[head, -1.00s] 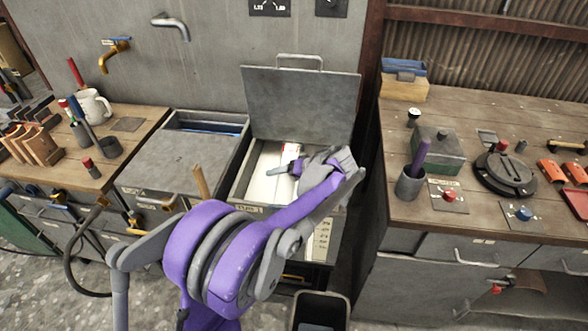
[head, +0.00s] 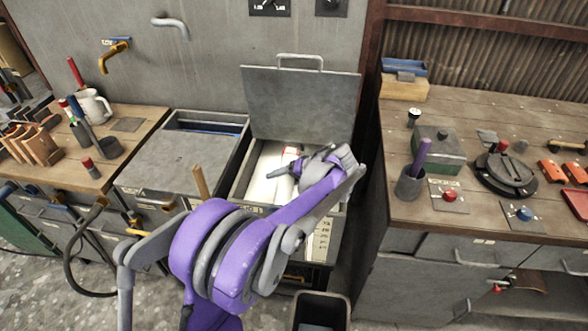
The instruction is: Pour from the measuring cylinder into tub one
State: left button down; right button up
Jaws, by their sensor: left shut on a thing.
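The open tub (head: 238,186) stands at the middle with its grey lid (head: 302,103) raised behind it. Its front label is too small to read surely. My left gripper (head: 291,168) is over the tub's opening, shut on a pale, slim thing (head: 284,189) that looks like the measuring cylinder. My gripper and wrist hide part of it, and its tilt and contents cannot be told. My right gripper is not in view.
Wooden benches flank both sides, with a mug (head: 97,104) on the left one and a green box (head: 438,150) on the right one. A dark bin (head: 321,312) stands in front.

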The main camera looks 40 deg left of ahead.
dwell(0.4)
pick_arm(q)
jog(key=shift+s+f+g+h, duration=0.15)
jog(key=shift+f+g+h, duration=0.15)
jog(key=shift+f+g, duration=0.15)
jog(key=shift+f+m, duration=0.2)
jog(key=shift+m, duration=0.1)
dwell(0.4)
jog(key=shift+d+f+g+h+b, duration=0.1)
jog(key=shift+f+g+h+b, duration=0.25)
jog(key=shift+b, duration=0.1)
jog(key=shift+f, duration=0.1)
dwell(0.6)
jog(key=shift+s+f+m+g, duration=0.1)
jog(key=shift+f+m+g, duration=0.3)
jog(key=shift+h, duration=0.25)
dwell(0.9)
